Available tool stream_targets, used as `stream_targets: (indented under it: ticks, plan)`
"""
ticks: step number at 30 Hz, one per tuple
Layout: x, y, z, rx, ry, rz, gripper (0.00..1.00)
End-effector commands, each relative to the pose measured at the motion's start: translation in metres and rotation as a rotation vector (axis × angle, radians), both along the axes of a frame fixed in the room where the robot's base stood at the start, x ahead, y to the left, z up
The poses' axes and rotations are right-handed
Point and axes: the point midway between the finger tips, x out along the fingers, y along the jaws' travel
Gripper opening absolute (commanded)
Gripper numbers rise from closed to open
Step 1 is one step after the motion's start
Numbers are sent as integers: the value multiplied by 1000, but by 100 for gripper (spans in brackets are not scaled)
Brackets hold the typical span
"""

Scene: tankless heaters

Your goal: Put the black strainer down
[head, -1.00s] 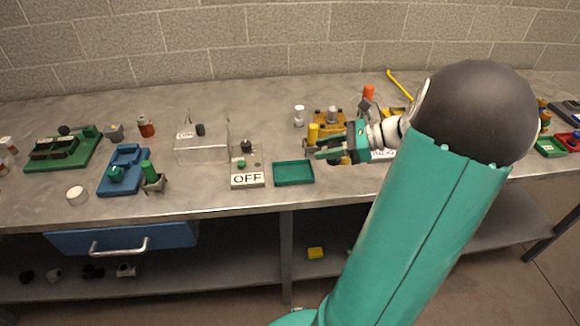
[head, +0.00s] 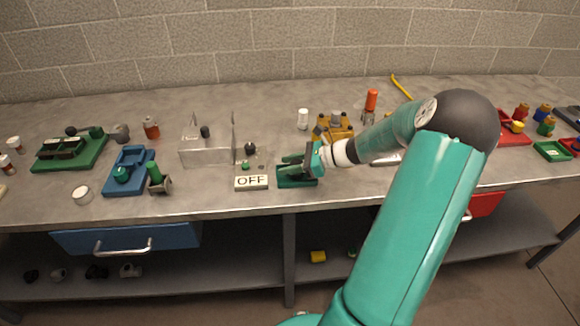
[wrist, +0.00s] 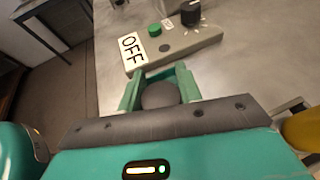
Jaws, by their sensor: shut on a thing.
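My gripper (head: 292,164) is low over the green tray (head: 297,183) near the front of the bench, in the head view. In the wrist view, my gripper (wrist: 158,88) is shut on a dark, rounded thing (wrist: 160,96), which I take to be the black strainer. Only its smooth top shows between the green fingers; its lower part is hidden. The strainer is not clearly visible in the head view, where the fingers and arm cover it. I cannot tell whether it touches the tray.
The OFF-labelled panel (head: 251,182) with a green button and black knob is close on the left; it also shows in the wrist view (wrist: 170,42). A clear box (head: 207,150) stands behind left. A yellow stand (head: 333,128) and white bottle (head: 303,119) are behind.

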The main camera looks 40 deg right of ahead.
Motion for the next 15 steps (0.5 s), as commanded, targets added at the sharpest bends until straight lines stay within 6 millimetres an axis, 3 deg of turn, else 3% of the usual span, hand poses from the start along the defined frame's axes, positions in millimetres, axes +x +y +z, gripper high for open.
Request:
stream_targets:
  ticks: [7, 8, 9, 11, 15]
  plan:
    - [0, 1, -9, 0, 0, 1, 7]
    - [-1, 1, -10, 0, 1, 1, 37]
    - [-1, 1, -10, 0, 1, 2, 44]
    - [-1, 1, -10, -1, 0, 1, 56]
    - [0, 1, -9, 0, 0, 1, 56]
